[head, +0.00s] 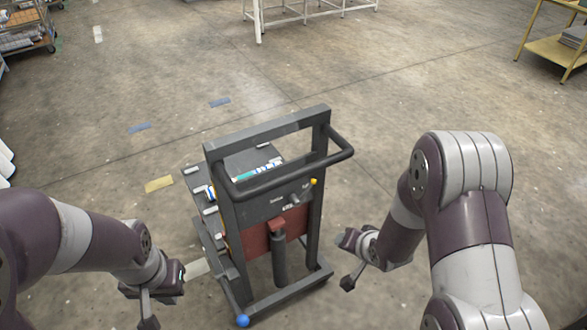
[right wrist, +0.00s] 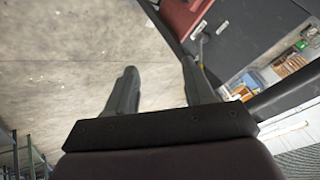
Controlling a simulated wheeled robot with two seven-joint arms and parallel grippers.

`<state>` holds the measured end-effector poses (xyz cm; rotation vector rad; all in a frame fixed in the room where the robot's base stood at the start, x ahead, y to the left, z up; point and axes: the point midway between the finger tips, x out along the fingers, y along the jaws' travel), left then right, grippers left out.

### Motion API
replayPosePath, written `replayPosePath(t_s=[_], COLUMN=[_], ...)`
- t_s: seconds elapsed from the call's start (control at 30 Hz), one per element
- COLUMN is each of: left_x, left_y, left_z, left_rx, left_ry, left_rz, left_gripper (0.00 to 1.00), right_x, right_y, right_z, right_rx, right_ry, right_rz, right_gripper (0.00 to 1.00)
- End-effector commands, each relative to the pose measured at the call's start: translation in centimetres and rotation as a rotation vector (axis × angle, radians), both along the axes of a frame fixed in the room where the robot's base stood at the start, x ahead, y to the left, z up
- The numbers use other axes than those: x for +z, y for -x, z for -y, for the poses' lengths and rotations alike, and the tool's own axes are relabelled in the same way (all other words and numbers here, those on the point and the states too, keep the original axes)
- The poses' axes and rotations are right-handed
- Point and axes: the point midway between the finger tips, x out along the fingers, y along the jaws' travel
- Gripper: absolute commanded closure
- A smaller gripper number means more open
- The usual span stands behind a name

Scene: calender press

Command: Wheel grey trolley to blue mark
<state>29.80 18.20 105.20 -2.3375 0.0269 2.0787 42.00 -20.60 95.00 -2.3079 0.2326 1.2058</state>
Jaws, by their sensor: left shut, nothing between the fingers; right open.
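The grey trolley (head: 324,150) stands upright on the floor in the middle of the head view, with a looped push handle facing me and a red block low on its frame. Two blue floor marks, one (head: 139,128) to the left and one (head: 220,102) to the right, lie beyond it. My left gripper (head: 150,308) is shut and empty, left of the trolley and apart from it. My right gripper (head: 346,262) is to the right of the trolley's frame. In the right wrist view its fingers (right wrist: 158,78) are spread with nothing between them, near the trolley's dark panel (right wrist: 245,35).
A yellow mark (head: 158,184) and a pale mark (head: 196,268) lie left of the trolley. A white frame table (head: 258,22) stands at the back, a yellow shelf (head: 547,47) at the back right, a wire cart (head: 45,38) at the back left. Floor beyond the trolley is clear.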

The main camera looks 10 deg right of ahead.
Motion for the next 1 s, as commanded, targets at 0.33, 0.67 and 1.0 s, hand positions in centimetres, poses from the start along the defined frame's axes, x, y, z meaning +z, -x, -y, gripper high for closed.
replayPosePath(t_s=[0.33, 0.67, 1.0], left_x=[0.3, 1.5, 2.2], left_y=[0.0, 0.0, 0.0], left_z=[0.0, 0.0, 0.0], left_rx=[0.000, 0.000, 0.000], left_ry=[0.000, 0.000, 0.000], left_rz=[-0.001, 0.000, -0.001], left_gripper=[1.00, 1.00, 1.00], right_x=[9.3, 8.1, 6.9], right_y=[-7.2, -13.3, -18.3], right_z=[-5.5, -8.1, -10.0], right_rx=[-0.258, -0.272, -0.275], right_ry=[-0.910, -0.929, -0.927], right_rz=[0.460, 0.450, 0.451], right_gripper=[0.47, 0.47, 0.47])
